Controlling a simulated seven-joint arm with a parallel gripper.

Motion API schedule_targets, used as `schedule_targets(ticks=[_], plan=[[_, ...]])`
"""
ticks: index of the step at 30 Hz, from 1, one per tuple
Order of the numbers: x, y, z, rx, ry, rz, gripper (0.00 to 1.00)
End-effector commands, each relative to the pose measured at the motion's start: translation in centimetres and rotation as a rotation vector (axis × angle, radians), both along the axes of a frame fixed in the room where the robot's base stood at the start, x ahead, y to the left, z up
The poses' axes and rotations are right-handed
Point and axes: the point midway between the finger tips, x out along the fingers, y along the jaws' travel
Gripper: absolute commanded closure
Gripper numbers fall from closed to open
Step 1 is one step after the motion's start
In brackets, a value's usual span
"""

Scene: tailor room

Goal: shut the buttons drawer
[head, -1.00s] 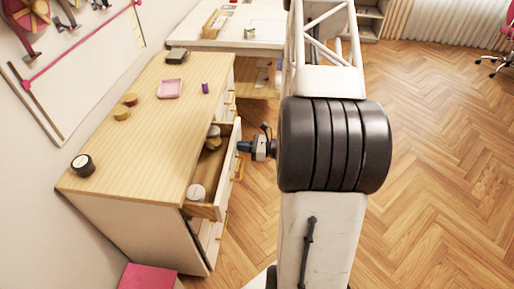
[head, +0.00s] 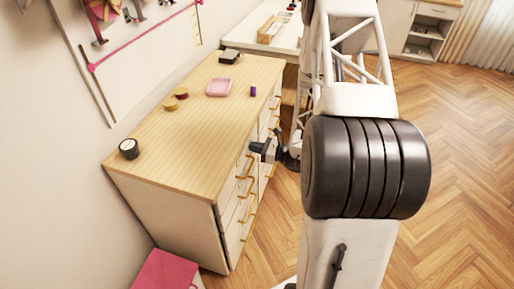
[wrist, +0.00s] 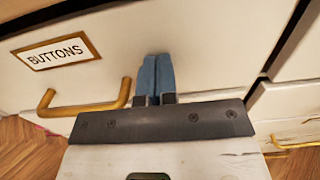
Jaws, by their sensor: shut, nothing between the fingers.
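The buttons drawer (wrist: 215,40) fills the upper part of the wrist view, with its white front, framed BUTTONS label (wrist: 56,52) and gold bar handle (wrist: 88,108). My gripper (wrist: 156,60) is shut and empty, its blue fingers together against or very close to the front, right of the handle. Contact is hard to tell. In the head view my gripper (head: 257,147) is at the upper part of the cabinet's drawer side. The drawer looks flush or nearly flush with the cabinet (head: 165,205); a dark seam runs along its top edge.
The wooden cabinet top (head: 195,120) holds a pink tray (head: 219,88), a dark round tin (head: 129,149), small spools and a dark box (head: 230,57). A pink box (head: 165,271) stands on the floor at the near end. Open floor (head: 465,170) lies to the right.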

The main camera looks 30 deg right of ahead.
Motion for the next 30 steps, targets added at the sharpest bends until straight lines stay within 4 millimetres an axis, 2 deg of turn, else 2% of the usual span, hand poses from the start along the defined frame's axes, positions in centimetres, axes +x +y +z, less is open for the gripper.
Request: schedule_targets(ticks=[3, 16, 30], plan=[[0.6, 0.5, 0.1, -0.004, -0.004, 0.011, 1.0], [0.4, 0.0, 0.2, -0.007, -0.007, 0.01, 1.0], [-3.3, -3.5, 0.1, 0.0, -0.003, -0.002, 1.0]])
